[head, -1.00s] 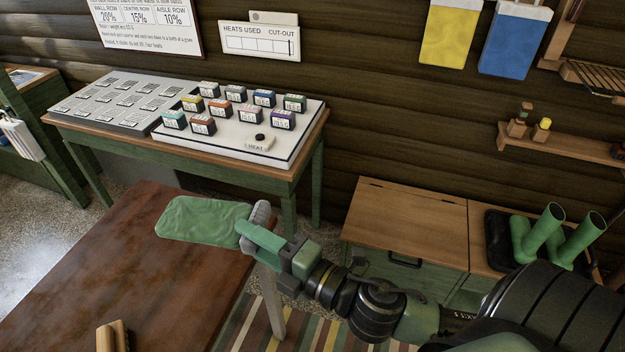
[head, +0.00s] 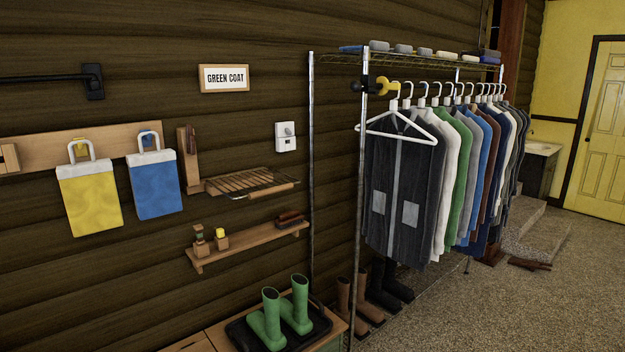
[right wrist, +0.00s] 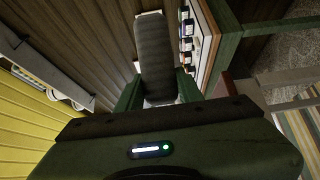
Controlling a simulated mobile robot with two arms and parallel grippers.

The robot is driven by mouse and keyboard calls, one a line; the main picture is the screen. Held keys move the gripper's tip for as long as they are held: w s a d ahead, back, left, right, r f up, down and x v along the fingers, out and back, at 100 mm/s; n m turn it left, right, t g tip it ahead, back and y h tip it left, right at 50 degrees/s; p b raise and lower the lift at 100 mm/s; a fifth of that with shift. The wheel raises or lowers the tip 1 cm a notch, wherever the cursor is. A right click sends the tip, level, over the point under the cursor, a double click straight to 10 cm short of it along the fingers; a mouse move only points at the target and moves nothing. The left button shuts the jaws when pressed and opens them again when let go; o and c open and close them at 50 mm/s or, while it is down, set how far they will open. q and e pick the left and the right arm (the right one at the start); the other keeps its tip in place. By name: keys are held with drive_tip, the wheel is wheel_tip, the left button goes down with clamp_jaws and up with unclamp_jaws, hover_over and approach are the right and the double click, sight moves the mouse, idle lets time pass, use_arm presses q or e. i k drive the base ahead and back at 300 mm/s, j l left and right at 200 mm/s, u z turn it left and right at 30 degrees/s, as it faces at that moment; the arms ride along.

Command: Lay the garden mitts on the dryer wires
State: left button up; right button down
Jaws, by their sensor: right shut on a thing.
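The right wrist view shows my right gripper (right wrist: 160,93) with its green fingers shut on the grey ribbed cuff of a garden mitt (right wrist: 156,58). The mitt's green part is hidden from this view. The dryer wires (head: 247,181), a small wooden-framed wire rack, stick out from the plank wall left of the middle in the head view. No mitt shows on the wires. Neither of my grippers is in the head view, and my left gripper is in no view now.
A small shelf (head: 250,243) with a brush and little blocks is below the wires. Yellow (head: 89,198) and blue (head: 156,186) bags hang to their left. Green boots (head: 283,312) stand in a black tray below. A coat rack (head: 363,200) with hanging coats stands to the right.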

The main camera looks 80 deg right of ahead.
sight(232, 186)
drive_tip(key=i+l+z, duration=0.25)
drive_tip(key=z, duration=0.2)
drive_tip(key=i+l+z, duration=0.1)
drive_tip(key=i+z, duration=0.3)
drive_tip(key=i+l+z, duration=0.1)
drive_tip(key=z, duration=0.35)
drive_tip(key=i+j, duration=0.05)
drive_tip(key=i, duration=0.05)
